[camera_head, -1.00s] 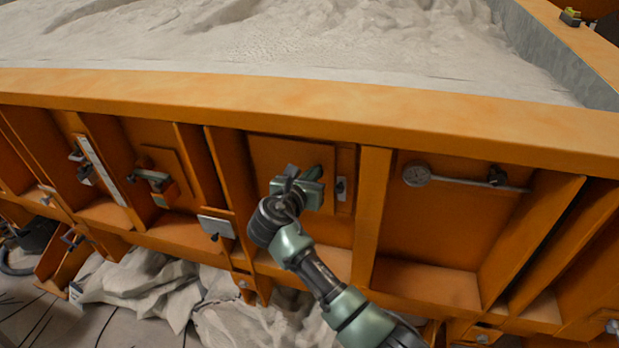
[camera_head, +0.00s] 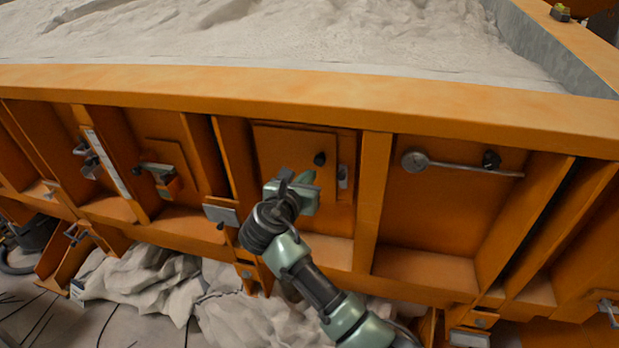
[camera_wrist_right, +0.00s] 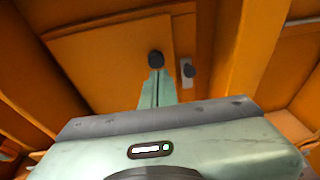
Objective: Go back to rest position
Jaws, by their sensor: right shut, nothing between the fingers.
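My right arm comes up from the bottom of the head view, and my right gripper (camera_head: 309,178) is shut and empty. Its fingertips are just below a dark round knob (camera_head: 320,158) on an orange panel (camera_head: 278,150) in the sandbed's side. In the right wrist view the shut green fingers (camera_wrist_right: 157,82) point at the panel (camera_wrist_right: 105,62). The knob (camera_wrist_right: 155,58) shows just beyond their tips; I cannot tell the exact gap. A small latch (camera_head: 343,177) sits right of the knob and also shows in the right wrist view (camera_wrist_right: 188,72). My left gripper is not in view.
The sandbed's orange top rim (camera_head: 300,95) runs across above my gripper, with pale sand (camera_head: 300,40) behind it. Upright orange ribs (camera_head: 372,200) flank the panel. A round gauge on a rod (camera_head: 414,161) is at right. Pale crumpled sacking (camera_head: 135,285) lies below at left.

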